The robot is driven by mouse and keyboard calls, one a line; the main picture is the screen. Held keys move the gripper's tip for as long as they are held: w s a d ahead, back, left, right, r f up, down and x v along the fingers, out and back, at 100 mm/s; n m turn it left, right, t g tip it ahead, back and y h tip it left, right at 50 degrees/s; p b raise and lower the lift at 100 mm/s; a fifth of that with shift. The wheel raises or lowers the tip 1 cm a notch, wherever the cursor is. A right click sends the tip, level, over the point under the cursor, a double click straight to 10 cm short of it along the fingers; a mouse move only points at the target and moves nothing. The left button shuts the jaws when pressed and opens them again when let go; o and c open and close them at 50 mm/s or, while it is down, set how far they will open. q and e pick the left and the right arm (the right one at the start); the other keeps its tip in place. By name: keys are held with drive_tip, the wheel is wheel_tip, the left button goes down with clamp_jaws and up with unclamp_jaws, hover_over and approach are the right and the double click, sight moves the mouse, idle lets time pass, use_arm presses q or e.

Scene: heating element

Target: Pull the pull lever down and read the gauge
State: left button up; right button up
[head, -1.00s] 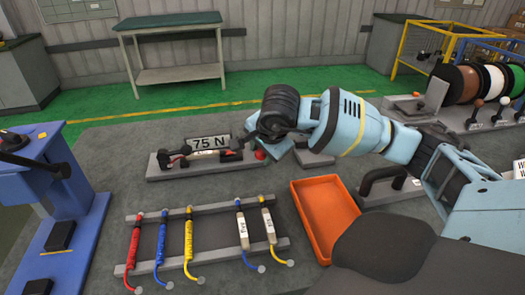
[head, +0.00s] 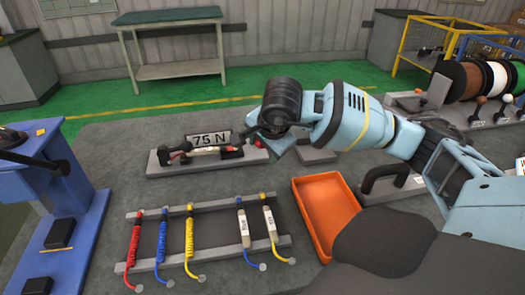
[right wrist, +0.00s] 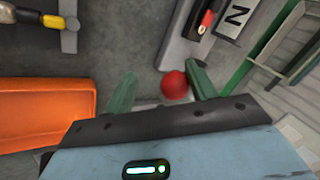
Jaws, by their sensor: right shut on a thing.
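A grey base (head: 160,167) carries a dark spring-type gauge with a red and white body (head: 207,150). A plate reading "75 N" (head: 209,139) stands behind it. The pull lever's red ball knob (right wrist: 174,85) shows in the right wrist view, between the two green fingers and close against the right one. In the head view a bit of red (head: 258,143) shows beside my right gripper (head: 268,138). My right gripper is shut on the lever knob, at the right end of the base. The gauge's reading is too small to read. My left gripper is not in view.
A rack (head: 127,214) with several coloured coiled cords lies in front. An orange tray (head: 327,212) is to its right, below my right arm. A blue stand (head: 75,210) is at the left.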

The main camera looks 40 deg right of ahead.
drive_tip(key=v, duration=0.6)
idle(0.4)
drive_tip(key=shift+s+a+f, duration=0.1)
drive_tip(key=shift+s+f, duration=0.05)
